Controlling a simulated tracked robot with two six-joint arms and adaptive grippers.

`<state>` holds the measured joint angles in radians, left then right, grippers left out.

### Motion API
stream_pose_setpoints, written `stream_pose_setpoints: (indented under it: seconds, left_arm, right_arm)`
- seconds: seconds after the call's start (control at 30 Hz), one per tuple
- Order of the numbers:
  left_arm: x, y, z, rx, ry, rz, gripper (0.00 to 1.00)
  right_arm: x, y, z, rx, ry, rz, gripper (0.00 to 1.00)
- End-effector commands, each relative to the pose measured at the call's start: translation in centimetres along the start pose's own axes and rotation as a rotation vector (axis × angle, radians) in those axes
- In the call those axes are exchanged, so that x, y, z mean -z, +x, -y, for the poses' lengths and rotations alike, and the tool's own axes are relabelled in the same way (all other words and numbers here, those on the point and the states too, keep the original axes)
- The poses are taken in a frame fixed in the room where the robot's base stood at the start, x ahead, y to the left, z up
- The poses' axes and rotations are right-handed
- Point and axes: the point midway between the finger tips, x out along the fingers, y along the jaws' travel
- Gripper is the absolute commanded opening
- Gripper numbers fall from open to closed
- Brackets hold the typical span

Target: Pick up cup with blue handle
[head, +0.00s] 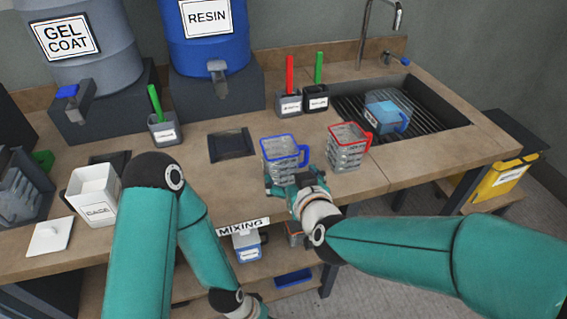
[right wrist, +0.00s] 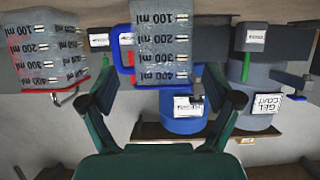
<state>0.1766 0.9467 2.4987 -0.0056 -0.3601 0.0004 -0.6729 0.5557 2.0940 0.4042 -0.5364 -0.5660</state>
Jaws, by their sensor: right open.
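The clear measuring cup with a blue rim and blue handle (head: 281,158) stands upright on the wooden worktop. Its handle points right in the head view. My right gripper (head: 294,180) is open just in front of it. In the right wrist view, which is upside down, the blue-handled cup (right wrist: 160,42) is centred beyond the gap between the open fingers (right wrist: 160,84); I see no contact. A similar cup with a red handle (head: 347,150) stands to its right. It also shows in the right wrist view (right wrist: 42,48). My left arm reaches down and its gripper is out of frame.
A blue-handled blue container (head: 382,110) is in the sink (head: 445,112) at the right. Holders with red and green sticks (head: 289,102) stand behind the cups. Resin (head: 208,45) and gel coat (head: 80,50) drums are at the back. A dark plate (head: 231,145) lies left.

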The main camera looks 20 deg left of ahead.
Motion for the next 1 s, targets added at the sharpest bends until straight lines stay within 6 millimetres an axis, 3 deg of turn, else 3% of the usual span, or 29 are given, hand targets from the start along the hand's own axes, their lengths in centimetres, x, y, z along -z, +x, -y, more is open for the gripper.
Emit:
stream_pose_setpoints:
  seconds: [0.27,0.6,0.9,1.0]
  left_arm:
    - [0.0,-0.3,-0.1,0.0,0.0,0.0,0.4]
    - [0.0,-1.2,-0.4,0.0,0.0,0.0,0.4]
    - [0.0,-1.2,-0.4,0.0,0.0,0.0,0.4]
    - [0.0,-1.2,-0.4,0.0,0.0,0.0,0.4]
  right_arm:
    - [0.0,2.0,0.0,0.0,0.001,0.001,0.9]
    - [-0.2,6.2,0.3,0.0,0.001,0.002,0.9]
    - [-0.3,6.8,0.4,0.001,0.0,0.001,0.9]
    - [-0.3,6.8,0.4,0.001,0.0,0.001,0.75]
